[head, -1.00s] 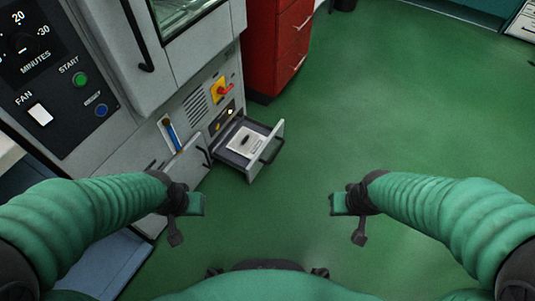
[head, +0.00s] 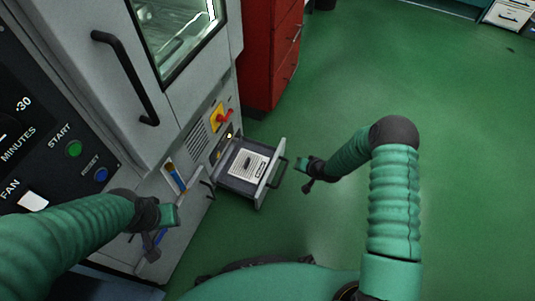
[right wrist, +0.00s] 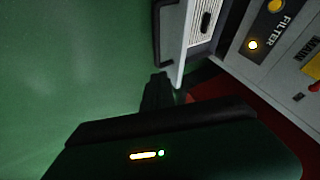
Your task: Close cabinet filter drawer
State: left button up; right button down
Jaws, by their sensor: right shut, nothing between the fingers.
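The filter drawer (head: 240,183) stands pulled out low on the grey cabinet (head: 190,60), with a white filter panel (head: 248,164) inside and a dark handle (head: 277,170) on its front. My right gripper (head: 300,163) is shut and empty, just right of the drawer front near the handle. In the right wrist view the drawer front (right wrist: 186,45) and handle (right wrist: 158,40) show just beyond my right gripper (right wrist: 158,85); I cannot tell whether they touch. My left gripper (head: 172,214) is in front of the cabinet's lower panel, and its jaw state is unclear.
A red drawer cabinet (head: 268,55) stands behind the grey cabinet. A yellow and red switch (head: 218,117) sits above the drawer. A small panel door (head: 188,205) stands open left of the drawer. Green floor (head: 460,140) is clear to the right.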

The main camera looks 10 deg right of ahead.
jog(key=w+a+f+b, duration=0.5)
jog(key=w+f+b, duration=0.3)
jog(key=b, duration=0.1)
jog(key=shift+a, duration=0.2)
jog(key=shift+a, duration=0.1)
